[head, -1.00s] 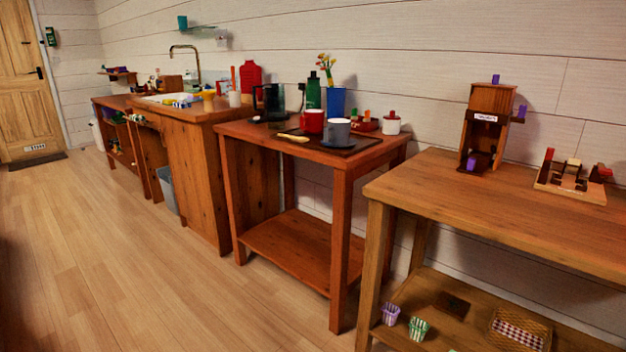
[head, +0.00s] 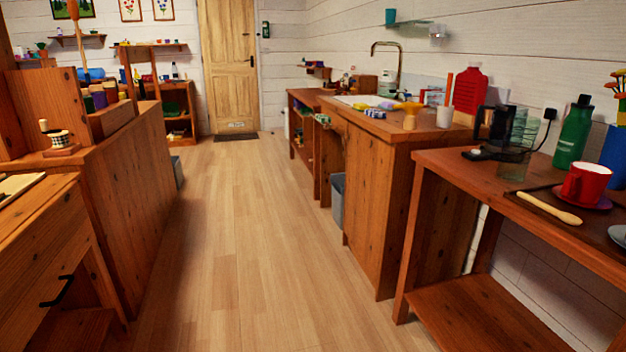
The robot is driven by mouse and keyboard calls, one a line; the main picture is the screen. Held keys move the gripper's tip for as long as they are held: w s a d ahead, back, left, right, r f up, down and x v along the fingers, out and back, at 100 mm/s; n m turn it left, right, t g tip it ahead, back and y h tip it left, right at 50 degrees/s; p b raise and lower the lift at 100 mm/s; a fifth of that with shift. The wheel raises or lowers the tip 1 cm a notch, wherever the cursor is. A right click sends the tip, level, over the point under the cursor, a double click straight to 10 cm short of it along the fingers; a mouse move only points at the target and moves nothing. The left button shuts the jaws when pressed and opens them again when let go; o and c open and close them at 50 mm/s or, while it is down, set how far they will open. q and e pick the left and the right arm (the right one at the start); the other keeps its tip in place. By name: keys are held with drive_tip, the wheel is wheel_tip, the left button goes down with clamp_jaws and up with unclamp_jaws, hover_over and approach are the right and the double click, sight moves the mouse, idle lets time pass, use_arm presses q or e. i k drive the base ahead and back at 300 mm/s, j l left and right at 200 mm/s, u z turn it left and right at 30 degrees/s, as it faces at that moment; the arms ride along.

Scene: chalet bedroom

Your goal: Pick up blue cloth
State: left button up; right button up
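I cannot make out a blue cloth for certain in the head view. A small blue-and-white item (head: 375,113) lies at the front edge of the sink counter, too small to tell whether it is cloth. Some blue shapes (head: 92,74) stand on the far left furniture, also unclear. Neither of my grippers is in view.
A clear wooden floor aisle (head: 235,230) runs to the door (head: 229,65). The sink counter (head: 400,180) and a table with a red mug (head: 586,184) line the right. A wooden cabinet (head: 115,190) and drawer unit (head: 50,270) line the left. A grey bin (head: 338,198) stands under the counter.

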sight(374, 113)
drive_tip(key=i+u, duration=0.15)
drive_tip(key=i, duration=1.4)
drive_tip(key=i+z, duration=0.2)
drive_tip(key=i, duration=0.3)
drive_tip(key=i+j+z, duration=0.15)
drive_tip(key=i, duration=0.3)
